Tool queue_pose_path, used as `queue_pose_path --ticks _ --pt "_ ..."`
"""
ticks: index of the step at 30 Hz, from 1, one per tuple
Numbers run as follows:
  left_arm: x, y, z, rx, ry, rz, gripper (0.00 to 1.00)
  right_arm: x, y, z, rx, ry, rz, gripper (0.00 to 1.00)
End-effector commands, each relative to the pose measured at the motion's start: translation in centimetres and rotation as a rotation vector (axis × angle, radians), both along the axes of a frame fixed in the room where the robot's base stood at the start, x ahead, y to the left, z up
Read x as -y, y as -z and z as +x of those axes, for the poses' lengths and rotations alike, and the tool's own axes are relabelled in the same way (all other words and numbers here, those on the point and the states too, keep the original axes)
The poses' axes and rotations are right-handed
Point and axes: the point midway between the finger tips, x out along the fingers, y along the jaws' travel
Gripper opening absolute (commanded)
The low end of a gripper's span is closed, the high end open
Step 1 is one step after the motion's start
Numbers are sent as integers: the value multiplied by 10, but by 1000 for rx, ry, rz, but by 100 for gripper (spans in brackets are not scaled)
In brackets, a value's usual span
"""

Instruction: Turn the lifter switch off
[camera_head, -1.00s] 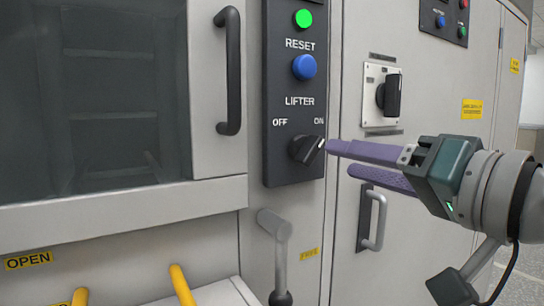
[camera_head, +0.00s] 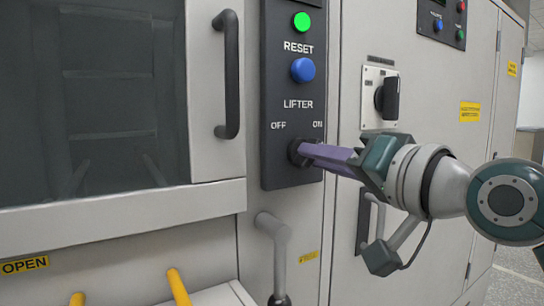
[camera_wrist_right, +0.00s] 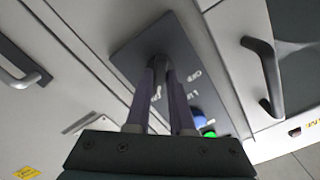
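The lifter switch (camera_head: 296,151) is a black rotary knob low on the dark control panel (camera_head: 288,98), below the OFF and ON labels. My right gripper (camera_head: 303,153) reaches it from the right, its purple fingers at the knob. In the right wrist view, the knob (camera_wrist_right: 160,64) sits between the two fingertips (camera_wrist_right: 161,80), which look closed on its sides. The fingers hide most of the knob in the head view, so its pointing direction is hard to read. My left gripper is not in view.
Above the switch are a blue reset button (camera_head: 303,70) and a lit green button (camera_head: 302,22). A black door handle (camera_head: 230,75) stands left of the panel. A grey lever (camera_head: 277,250) hangs below. Another rotary switch (camera_head: 386,98) is to the right.

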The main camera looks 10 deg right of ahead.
Motion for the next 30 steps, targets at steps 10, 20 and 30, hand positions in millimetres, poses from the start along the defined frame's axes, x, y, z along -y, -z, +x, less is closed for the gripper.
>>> queue_pose_path --ticks 10,20,30 --pt "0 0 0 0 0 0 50 0 0 0 -1 1 0 0" --pt "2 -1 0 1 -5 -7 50 0 0 0 2 0 -11 0" --pt "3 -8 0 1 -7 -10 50 1 -1 0 55 0 -156 0"
